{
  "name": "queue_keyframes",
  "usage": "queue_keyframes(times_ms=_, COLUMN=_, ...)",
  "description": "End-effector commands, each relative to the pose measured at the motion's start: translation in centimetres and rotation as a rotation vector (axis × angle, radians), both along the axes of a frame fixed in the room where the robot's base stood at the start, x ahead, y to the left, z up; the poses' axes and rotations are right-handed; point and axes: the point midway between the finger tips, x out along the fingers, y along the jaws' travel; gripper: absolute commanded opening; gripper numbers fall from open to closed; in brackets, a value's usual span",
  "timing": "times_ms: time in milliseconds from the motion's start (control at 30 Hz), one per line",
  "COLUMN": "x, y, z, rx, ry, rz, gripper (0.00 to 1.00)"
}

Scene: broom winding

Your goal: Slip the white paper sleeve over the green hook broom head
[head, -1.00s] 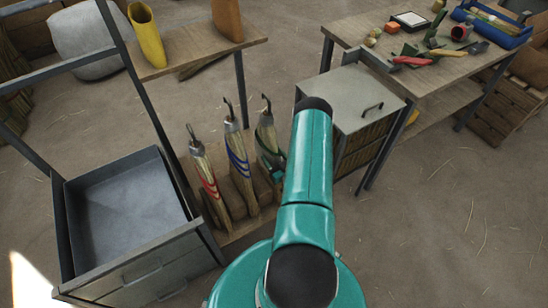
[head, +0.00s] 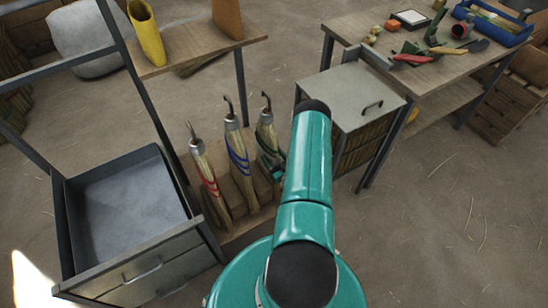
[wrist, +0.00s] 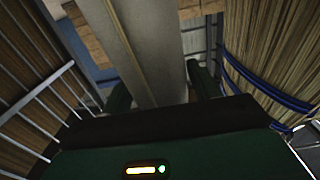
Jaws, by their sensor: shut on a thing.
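The green hook broom head (head: 266,135) stands at the right end of the rack, hook up, with green bands. My arm hides its lower part. My gripper (head: 278,172) is beside it, mostly behind my arm. In the wrist view its dark green fingers (wrist: 157,90) stand either side of a pale grey, flat-sided piece (wrist: 150,50), which looks like the white paper sleeve in shadow. The gripper is shut on it. The head view does not show the sleeve, and I cannot tell whether it touches the broom.
Blue-banded (head: 238,150) and red-banded (head: 204,175) brooms stand close to the left. A grey cabinet (head: 350,95) stands close on the right. An open grey drawer (head: 125,210) is at left. Yellow (head: 147,35) and orange (head: 228,18) sleeves stand on the back table. Floor at right is clear.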

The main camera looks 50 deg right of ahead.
Motion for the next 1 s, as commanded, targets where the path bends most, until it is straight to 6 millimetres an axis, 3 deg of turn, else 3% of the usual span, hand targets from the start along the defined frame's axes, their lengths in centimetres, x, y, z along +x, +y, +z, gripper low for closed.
queue_keyframes(times_ms=33, x=0.0, y=0.0, z=0.0, rx=0.0, ry=0.0, rz=0.0, gripper=0.39)
queue_keyframes(times_ms=67, x=0.0, y=0.0, z=0.0, rx=0.0, ry=0.0, rz=0.0, gripper=0.63)
queue_keyframes(times_ms=100, x=0.0, y=0.0, z=0.0, rx=0.0, ry=0.0, rz=0.0, gripper=0.71)
queue_keyframes(times_ms=200, x=0.0, y=0.0, z=0.0, rx=0.0, ry=0.0, rz=0.0, gripper=0.86)
queue_keyframes(times_ms=567, x=-0.5, y=0.1, z=0.0, rx=0.0, ry=0.001, rz=-0.001, gripper=0.86)
queue_keyframes(times_ms=767, x=-3.4, y=1.1, z=-0.1, rx=0.002, ry=0.004, rz=-0.001, gripper=0.86)
queue_keyframes(times_ms=1000, x=-8.5, y=2.7, z=-0.1, rx=0.002, ry=0.003, rz=-0.002, gripper=0.86)
